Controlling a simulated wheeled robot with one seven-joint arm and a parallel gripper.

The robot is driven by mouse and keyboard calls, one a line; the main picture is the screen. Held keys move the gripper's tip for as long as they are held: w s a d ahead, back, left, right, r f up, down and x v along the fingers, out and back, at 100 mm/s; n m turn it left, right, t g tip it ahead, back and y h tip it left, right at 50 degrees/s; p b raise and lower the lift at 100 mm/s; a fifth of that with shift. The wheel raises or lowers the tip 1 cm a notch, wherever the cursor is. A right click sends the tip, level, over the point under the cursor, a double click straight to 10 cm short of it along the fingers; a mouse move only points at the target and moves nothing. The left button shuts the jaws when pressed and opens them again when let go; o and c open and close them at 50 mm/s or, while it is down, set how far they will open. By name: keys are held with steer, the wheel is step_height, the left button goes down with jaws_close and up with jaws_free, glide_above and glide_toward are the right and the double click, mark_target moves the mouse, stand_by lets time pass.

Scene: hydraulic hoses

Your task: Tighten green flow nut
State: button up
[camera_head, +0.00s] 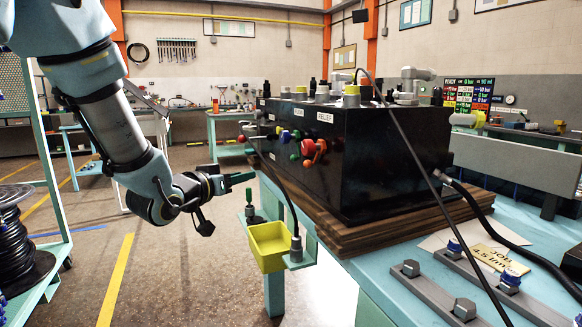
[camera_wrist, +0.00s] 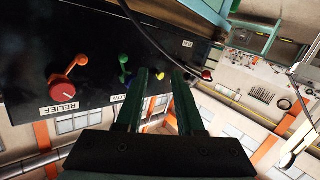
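The green flow nut (camera_head: 294,157) sits on the front face of the black hydraulic box (camera_head: 365,160), beside a blue part. In the wrist view the green part (camera_wrist: 123,60) is above the partly hidden FLOW label, just left of my left finger. My gripper (camera_head: 240,179) is in front of the box, to the left of the nut and apart from it. In the wrist view my gripper (camera_wrist: 160,74) has its two fingers spread with nothing held between them. A small yellow knob (camera_wrist: 161,77) shows in the gap behind them.
An orange-red RELIEF valve handle (camera_head: 313,151) is right of the green nut. A yellow bin (camera_head: 268,246) is mounted below my gripper. A dark hose (camera_head: 284,195) hangs near the box front. The teal bench (camera_head: 385,282) holds grey bars with bolts. Open floor lies to the left.

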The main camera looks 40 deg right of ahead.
steer(key=m+g+h, duration=0.1)
steer(key=g+h, duration=0.1)
glide_toward(292, 159)
steer(key=v, duration=0.2)
steer(key=p+x, duration=0.3)
steer(key=x, duration=0.7)
steer(key=shift+d, duration=0.3)
steer(key=shift+c, duration=0.4)
jaws_close()
